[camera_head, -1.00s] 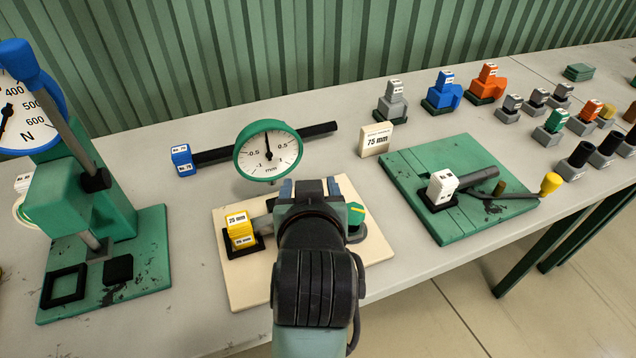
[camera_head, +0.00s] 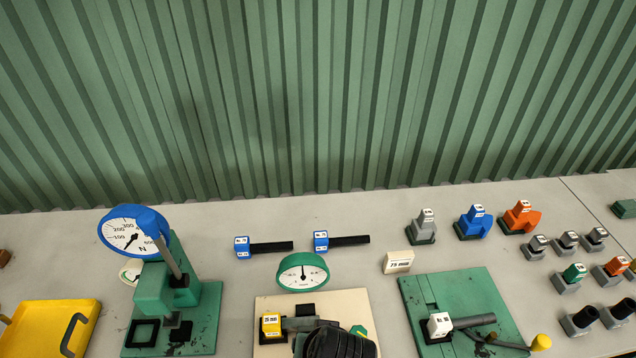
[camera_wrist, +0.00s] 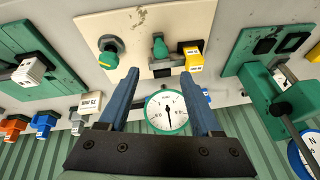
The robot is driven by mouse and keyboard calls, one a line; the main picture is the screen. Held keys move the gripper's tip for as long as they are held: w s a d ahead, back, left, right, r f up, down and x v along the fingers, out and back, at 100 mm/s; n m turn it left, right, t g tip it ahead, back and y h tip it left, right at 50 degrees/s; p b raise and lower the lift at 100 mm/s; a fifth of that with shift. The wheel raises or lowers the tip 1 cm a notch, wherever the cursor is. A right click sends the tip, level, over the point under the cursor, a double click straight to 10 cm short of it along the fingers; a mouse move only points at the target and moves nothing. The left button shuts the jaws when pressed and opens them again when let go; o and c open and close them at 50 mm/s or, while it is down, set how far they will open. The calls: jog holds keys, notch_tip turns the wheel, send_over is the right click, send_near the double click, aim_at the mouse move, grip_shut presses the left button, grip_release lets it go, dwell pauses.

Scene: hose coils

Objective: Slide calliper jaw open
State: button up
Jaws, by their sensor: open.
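The calliper appears to be the dial fixture on a beige board (camera_head: 355,304). It has a green-rimmed round dial (camera_head: 303,273), also seen in the wrist view (camera_wrist: 166,112). A yellow block (camera_head: 271,325) sits at one end of a grey bar (camera_head: 298,324); the block also shows in the wrist view (camera_wrist: 193,58). A green slider-like part (camera_wrist: 159,48) and a green knob (camera_wrist: 110,47) are on the board. My gripper (camera_wrist: 163,72) is open and empty, its blue fingers apart above the board, near the dial. In the head view my arm hides part of the board.
A force-gauge stand (camera_head: 150,285) is left of the board, with a yellow tray (camera_head: 50,328) beyond it. A green board (camera_head: 415,290) with a white block (camera_head: 439,324) is to the right. Two blue-ended bars (camera_head: 270,246) (camera_head: 348,240) lie behind. Several coloured blocks fill the right side.

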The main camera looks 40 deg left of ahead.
jog(key=x, duration=1.2)
jog(key=shift+a+f+p, duration=0.2)
jog(key=shift+f+p, duration=0.15)
jog(key=shift+f, duration=0.05)
grip_shut()
jog(key=shift+d, duration=0.1)
jog(key=shift+w+d, duration=0.1)
jog(key=shift+w, duration=0.05)
dwell(0.7)
